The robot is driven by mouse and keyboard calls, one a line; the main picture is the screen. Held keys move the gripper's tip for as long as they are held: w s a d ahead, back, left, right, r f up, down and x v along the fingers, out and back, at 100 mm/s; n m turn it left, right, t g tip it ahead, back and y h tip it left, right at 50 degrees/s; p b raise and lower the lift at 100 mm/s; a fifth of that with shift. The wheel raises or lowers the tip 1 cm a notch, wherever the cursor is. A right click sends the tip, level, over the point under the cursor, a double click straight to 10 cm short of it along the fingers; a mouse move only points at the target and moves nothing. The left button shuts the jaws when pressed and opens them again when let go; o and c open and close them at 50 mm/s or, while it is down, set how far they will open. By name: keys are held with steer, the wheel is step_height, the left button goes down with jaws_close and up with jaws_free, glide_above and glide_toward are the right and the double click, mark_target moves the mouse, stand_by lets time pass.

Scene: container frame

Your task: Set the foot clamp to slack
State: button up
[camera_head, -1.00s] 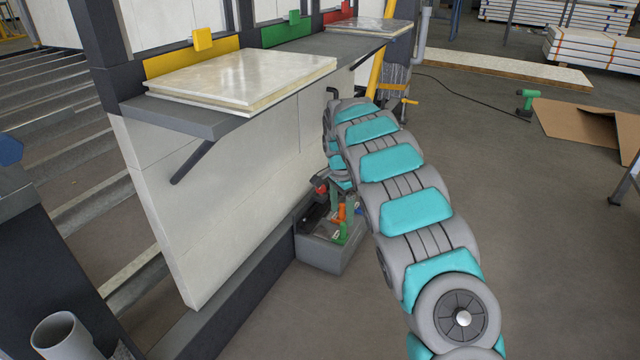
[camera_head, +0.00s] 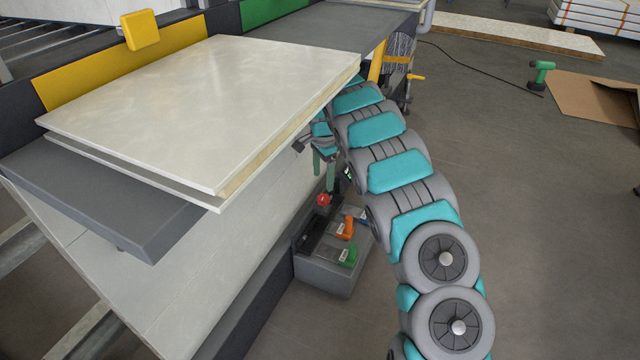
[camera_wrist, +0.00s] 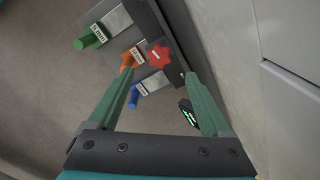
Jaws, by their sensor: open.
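A grey floor box (camera_head: 322,277) at the foot of the white panel wall carries green (camera_head: 347,256), orange (camera_head: 345,230) and blue (camera_head: 363,216) handles or pedals with small white labels, and a red star-shaped knob (camera_head: 323,199). The wrist view shows the green (camera_wrist: 90,38), orange (camera_wrist: 127,60) and blue (camera_wrist: 134,98) parts and the red knob (camera_wrist: 158,56). I cannot read the labels or tell which part is the foot clamp. My gripper (camera_head: 324,165) is open and empty above the box. In the wrist view, the orange part and knob lie beyond its fingertips (camera_wrist: 159,76).
A dark shelf (camera_head: 120,215) with stacked pale boards (camera_head: 210,105) overhangs to the left of my arm. The white panel wall (camera_wrist: 230,60) stands close to my right finger in the wrist view. A small black item with green marks (camera_wrist: 188,112) is near that finger.

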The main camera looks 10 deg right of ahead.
mark_target(323, 197)
step_height(323, 197, down, 8)
steer(key=shift+s+r+b, duration=0.1)
steer(key=shift+r+b, duration=0.1)
steer(key=shift+b, duration=0.1)
steer(key=shift+c, duration=0.2)
jaws_close()
stand_by(0.5)
